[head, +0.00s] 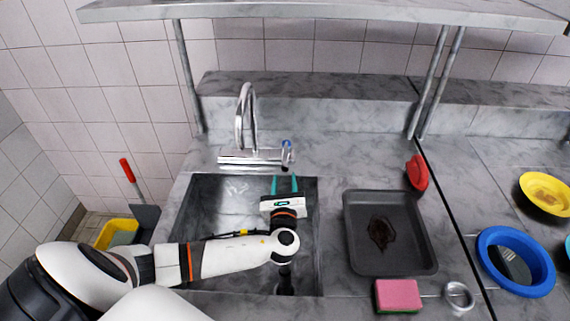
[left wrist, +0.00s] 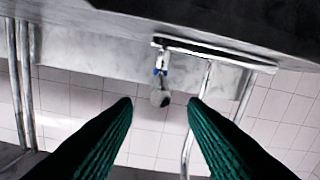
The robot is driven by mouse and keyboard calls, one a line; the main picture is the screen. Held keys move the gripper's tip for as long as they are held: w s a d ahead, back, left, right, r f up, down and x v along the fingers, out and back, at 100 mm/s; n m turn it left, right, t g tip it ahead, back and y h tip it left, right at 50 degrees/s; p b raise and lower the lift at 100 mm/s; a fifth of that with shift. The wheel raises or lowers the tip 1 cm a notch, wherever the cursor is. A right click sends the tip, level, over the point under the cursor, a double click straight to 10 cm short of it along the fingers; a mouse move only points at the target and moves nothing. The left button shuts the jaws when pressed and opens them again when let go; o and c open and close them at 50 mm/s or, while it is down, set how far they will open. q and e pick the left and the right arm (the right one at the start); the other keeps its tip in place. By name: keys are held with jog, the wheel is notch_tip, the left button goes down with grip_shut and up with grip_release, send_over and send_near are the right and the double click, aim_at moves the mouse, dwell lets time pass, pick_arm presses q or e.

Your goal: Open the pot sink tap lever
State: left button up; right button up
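The chrome pot sink tap (head: 240,155) stands at the back edge of the sink (head: 190,215), with its tall curved spout rising from the body. Its lever (head: 287,152), with a blue mark, is at the right end of the body. My left gripper (head: 285,184) reaches over the sink, just in front of and below the lever. Its teal fingers are apart with nothing between them. In the left wrist view the lever (left wrist: 160,84) shows beyond the open fingertips, between them in the picture and apart from them. My right gripper is not in view.
A dark stained pan (head: 360,262) lies right of the sink, with a pink and green sponge (head: 398,295) in front and a red object (head: 417,173) behind. A blue-rimmed dish (head: 488,265) and yellow dish (head: 532,187) are farther right. A shelf (head: 320,10) hangs above.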

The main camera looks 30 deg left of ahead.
aim_at(285, 163)
pick_arm(q)
jog(key=x, duration=0.7)
jog(key=shift+w+p, duration=0.1)
jog(key=shift+p, duration=0.25)
grip_shut()
